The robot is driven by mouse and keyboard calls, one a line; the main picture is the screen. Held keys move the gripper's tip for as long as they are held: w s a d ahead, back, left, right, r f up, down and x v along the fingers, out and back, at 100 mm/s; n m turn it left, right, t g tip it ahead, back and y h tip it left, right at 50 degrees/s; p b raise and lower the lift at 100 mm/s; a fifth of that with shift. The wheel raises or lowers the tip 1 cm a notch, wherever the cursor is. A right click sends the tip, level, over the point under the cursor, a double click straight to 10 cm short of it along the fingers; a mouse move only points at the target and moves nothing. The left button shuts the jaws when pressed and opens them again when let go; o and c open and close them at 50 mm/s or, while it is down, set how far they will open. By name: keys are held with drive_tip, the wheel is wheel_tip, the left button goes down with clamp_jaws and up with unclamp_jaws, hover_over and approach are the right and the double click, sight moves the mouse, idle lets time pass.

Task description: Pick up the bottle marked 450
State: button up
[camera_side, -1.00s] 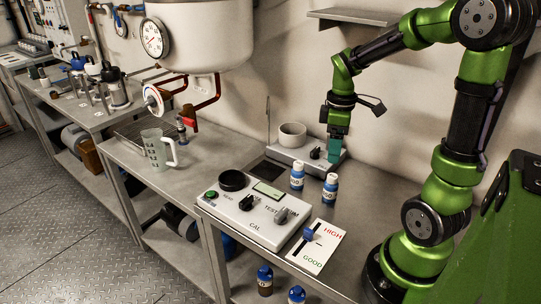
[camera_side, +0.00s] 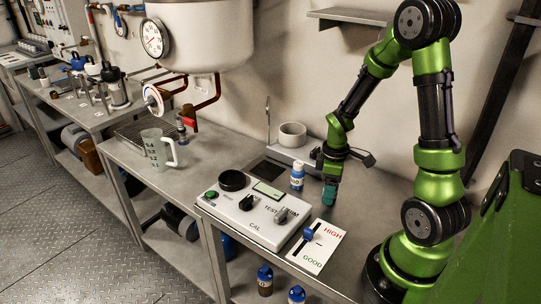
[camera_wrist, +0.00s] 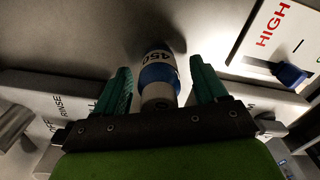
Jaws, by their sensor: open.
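The bottle marked 450 (camera_wrist: 158,72) has a blue label band and a white cap, and stands between my two teal fingers in the wrist view. My gripper (camera_wrist: 159,68) is open, with a finger on each side of the bottle and a visible gap to each.
The test console (camera_side: 254,214) is in front and left, with the HIGH/GOOD slider card (camera_side: 317,246) beside it. A device with a grey cup (camera_side: 292,134) stands behind. A measuring jug (camera_side: 155,150) is farther left. More bottles (camera_side: 265,280) sit lower down.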

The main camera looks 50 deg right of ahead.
drive_tip(key=c, duration=1.2)
drive_tip(key=shift+o, duration=0.2)
